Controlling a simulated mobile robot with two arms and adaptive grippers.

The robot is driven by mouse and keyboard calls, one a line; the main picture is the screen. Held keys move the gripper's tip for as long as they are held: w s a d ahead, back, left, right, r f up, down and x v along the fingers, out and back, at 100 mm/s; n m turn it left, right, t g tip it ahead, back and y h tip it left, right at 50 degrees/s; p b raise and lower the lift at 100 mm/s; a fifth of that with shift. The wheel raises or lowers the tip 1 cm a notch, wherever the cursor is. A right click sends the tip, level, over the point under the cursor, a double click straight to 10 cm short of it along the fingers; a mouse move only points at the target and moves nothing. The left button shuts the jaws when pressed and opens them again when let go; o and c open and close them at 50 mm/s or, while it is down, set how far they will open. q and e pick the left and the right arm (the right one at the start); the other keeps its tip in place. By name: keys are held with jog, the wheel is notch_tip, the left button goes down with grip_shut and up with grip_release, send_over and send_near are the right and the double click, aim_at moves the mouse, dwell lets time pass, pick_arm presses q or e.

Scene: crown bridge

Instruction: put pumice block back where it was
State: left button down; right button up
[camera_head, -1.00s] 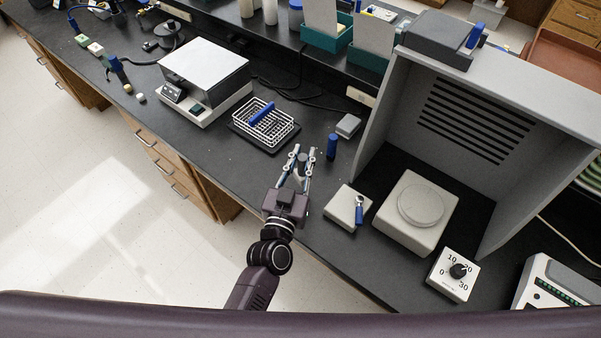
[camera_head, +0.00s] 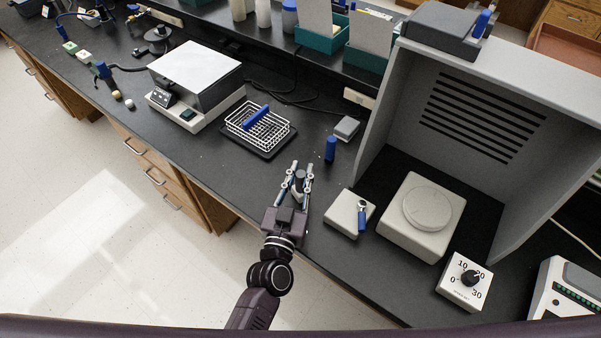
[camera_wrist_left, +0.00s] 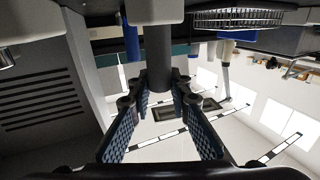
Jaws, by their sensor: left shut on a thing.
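My left gripper (camera_head: 300,172) is over the bench near its front edge, left of the white pad with a blue-handled tool. It is shut on a dark grey piece (camera_head: 299,183), mostly hidden by the fingers in the head view. In the left wrist view this grey piece (camera_wrist_left: 158,50) looks like a round-sided post between the blue-padded fingers (camera_wrist_left: 160,100). I cannot tell whether it is the pumice block or whether it touches the bench. A separate small grey block (camera_head: 346,128) lies behind the blue cylinder. My right gripper is not in view.
A blue cylinder (camera_head: 330,149) stands just behind the gripper. The wire basket (camera_head: 282,133) is behind left, the white pad (camera_head: 341,219) close right, and the grey hood wall (camera_head: 378,120) farther right. Bare bench (camera_head: 235,175) lies to the left.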

pick_arm(q)
jog(key=c, duration=1.8)
grip_release()
jog(key=shift+f, duration=0.1)
jog(key=b+v, duration=0.1)
jog(key=v, duration=0.9)
jog(key=shift+s+a, duration=0.15)
jog(key=shift+s, duration=0.15)
jog(key=shift+s+a+r, duration=0.15)
jog(key=shift+s+r, duration=0.05)
jog(key=shift+s, duration=0.4)
